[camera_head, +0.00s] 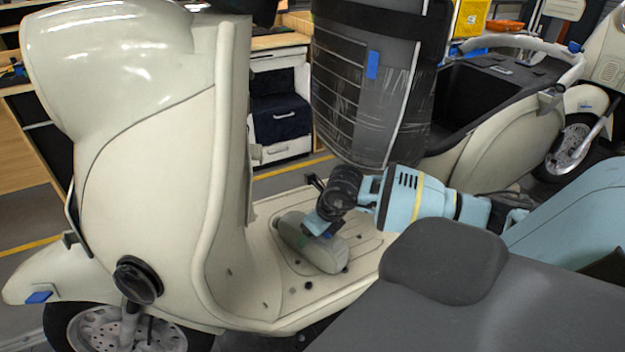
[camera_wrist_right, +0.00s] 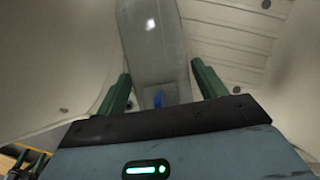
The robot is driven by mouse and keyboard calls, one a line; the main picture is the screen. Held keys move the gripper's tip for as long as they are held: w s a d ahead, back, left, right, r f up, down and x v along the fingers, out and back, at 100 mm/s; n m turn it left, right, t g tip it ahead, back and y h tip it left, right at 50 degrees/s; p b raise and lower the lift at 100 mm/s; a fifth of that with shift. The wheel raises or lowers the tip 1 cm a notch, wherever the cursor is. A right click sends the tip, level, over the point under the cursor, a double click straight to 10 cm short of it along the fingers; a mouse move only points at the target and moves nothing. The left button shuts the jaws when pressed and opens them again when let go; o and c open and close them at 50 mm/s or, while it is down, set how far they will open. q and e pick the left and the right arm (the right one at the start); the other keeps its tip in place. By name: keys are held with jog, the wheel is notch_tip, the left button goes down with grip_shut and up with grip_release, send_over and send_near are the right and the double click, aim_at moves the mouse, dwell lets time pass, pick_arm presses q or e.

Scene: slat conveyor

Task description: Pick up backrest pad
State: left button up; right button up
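A grey-green, rounded oblong pad (camera_head: 327,256), which I take as the backrest pad, lies on the cream scooter's footboard (camera_head: 285,299) in the head view. My right gripper (camera_head: 318,224) is over its middle and hides part of it. In the right wrist view the pad (camera_wrist_right: 153,45) runs up from between the two green fingers, with a small blue mark near its lower end. The right gripper (camera_wrist_right: 161,84) is spread with one finger on each side of the pad. Finger contact cannot be made out. My left gripper is not in view.
The scooter's tall front shield (camera_head: 160,170) stands left of the pad. A dark wrapped seat-like part (camera_head: 365,90) rises behind my right wrist. A cream body with an open black compartment (camera_head: 490,90) is at the back right. Benches with drawers (camera_head: 280,100) stand behind.

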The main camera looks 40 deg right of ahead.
aim_at(335, 243)
jog(key=c, duration=1)
jog(key=shift+o, duration=0.2)
jog(key=shift+r, duration=0.15)
jog(key=shift+r, duration=1.4)
jog(key=shift+s+r, duration=0.1)
jog(key=shift+r, duration=0.15)
jog(key=s, duration=0.5)
jog(key=s+r, duration=0.1)
jog(key=s, duration=0.2)
jog(key=shift+d, duration=0.4)
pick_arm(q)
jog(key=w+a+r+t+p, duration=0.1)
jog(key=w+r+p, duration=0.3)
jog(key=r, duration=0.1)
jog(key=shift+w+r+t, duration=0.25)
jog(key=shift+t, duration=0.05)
pick_arm(e)
jog(key=s, duration=0.7)
jog(key=shift+s+d+r, duration=0.2)
jog(key=shift+s+d, duration=0.05)
jog(key=shift+s, duration=0.15)
